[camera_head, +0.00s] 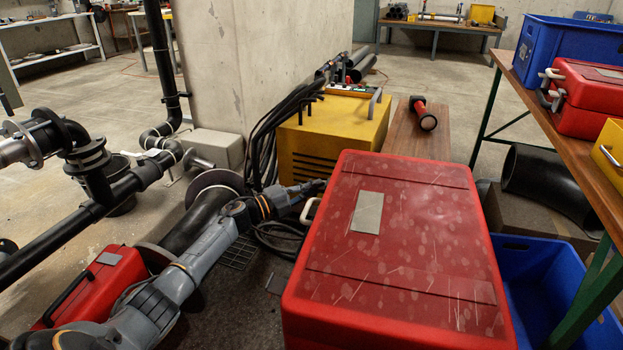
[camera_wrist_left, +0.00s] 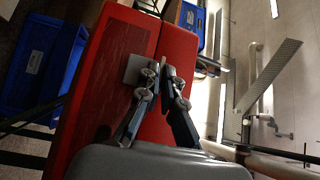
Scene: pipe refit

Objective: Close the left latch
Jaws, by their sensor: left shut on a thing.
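The large red case (camera_head: 405,235) has a scuffed lid that looks flat and down, with a grey label on it. A pale loop-shaped piece (camera_head: 310,211) sticks out from its left side. My left gripper (camera_head: 316,187) is at that side, just beyond the loop, its fingers closed together. In the left wrist view the fingertips (camera_wrist_left: 160,72) meet at the case's edge, over a small pale piece (camera_wrist_left: 163,61) that looks like the left latch. The fingers hide most of it, so its exact position cannot be told. My right gripper is not in view.
A yellow machine (camera_head: 335,135) with black cables stands just behind the gripper. A smaller red box (camera_head: 95,290) and black pipes (camera_head: 60,225) lie left of my arm. A blue crate (camera_head: 550,290) and wooden table (camera_head: 570,120) are right of the case.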

